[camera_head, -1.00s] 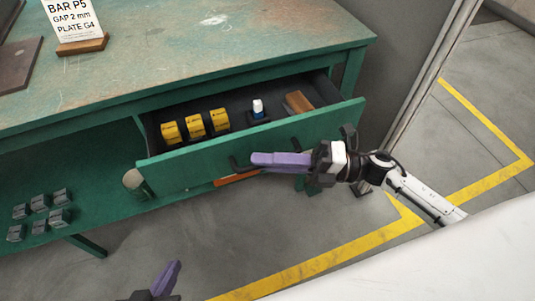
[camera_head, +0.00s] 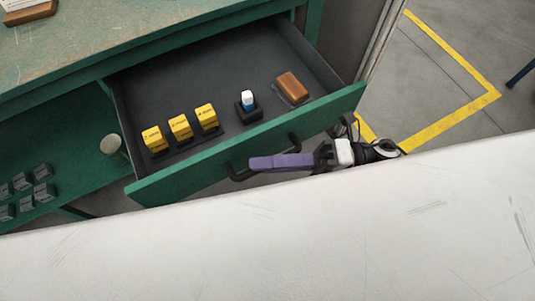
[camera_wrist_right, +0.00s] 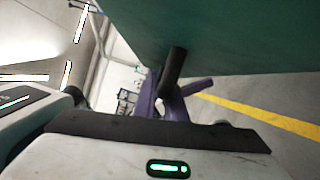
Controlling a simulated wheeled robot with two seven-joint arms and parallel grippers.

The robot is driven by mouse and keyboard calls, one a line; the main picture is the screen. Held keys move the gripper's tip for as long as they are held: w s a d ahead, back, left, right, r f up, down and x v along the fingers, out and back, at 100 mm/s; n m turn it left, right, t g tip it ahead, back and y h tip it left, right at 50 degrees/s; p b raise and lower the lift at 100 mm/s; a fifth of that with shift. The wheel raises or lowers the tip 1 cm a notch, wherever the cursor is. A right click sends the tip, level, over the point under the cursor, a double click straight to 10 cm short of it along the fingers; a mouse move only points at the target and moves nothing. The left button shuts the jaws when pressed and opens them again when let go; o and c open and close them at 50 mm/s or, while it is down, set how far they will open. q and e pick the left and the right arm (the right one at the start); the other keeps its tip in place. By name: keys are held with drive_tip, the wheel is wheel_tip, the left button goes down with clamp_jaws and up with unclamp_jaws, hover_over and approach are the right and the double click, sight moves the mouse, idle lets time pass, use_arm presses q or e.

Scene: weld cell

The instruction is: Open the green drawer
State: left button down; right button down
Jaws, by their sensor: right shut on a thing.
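The green drawer (camera_head: 190,176) is pulled well out of the green workbench in the head view, with its dark grey inside showing. Its black bar handle (camera_head: 237,173) is on the front panel. My right gripper (camera_head: 264,162), with purple fingers, is shut on the handle at the front of the drawer. In the right wrist view the handle (camera_wrist_right: 173,66) runs between the purple fingers (camera_wrist_right: 147,102), close to the green panel. My left gripper is not in view.
A cup (camera_head: 112,146) and several grey blocks (camera_head: 24,181) are on the lower shelf. A white surface fills the foreground.

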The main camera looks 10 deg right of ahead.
drive_tip(key=shift+d, duration=0.1)
drive_tip(key=c, duration=1.8)
unclamp_jaws()
drive_tip(key=shift+d, duration=0.1)
drive_tip(key=s+d, duration=0.1)
drive_tip(key=d, duration=0.9)
drive_tip(key=shift+f, duration=0.35)
drive_tip(key=shift+s, duration=0.1)
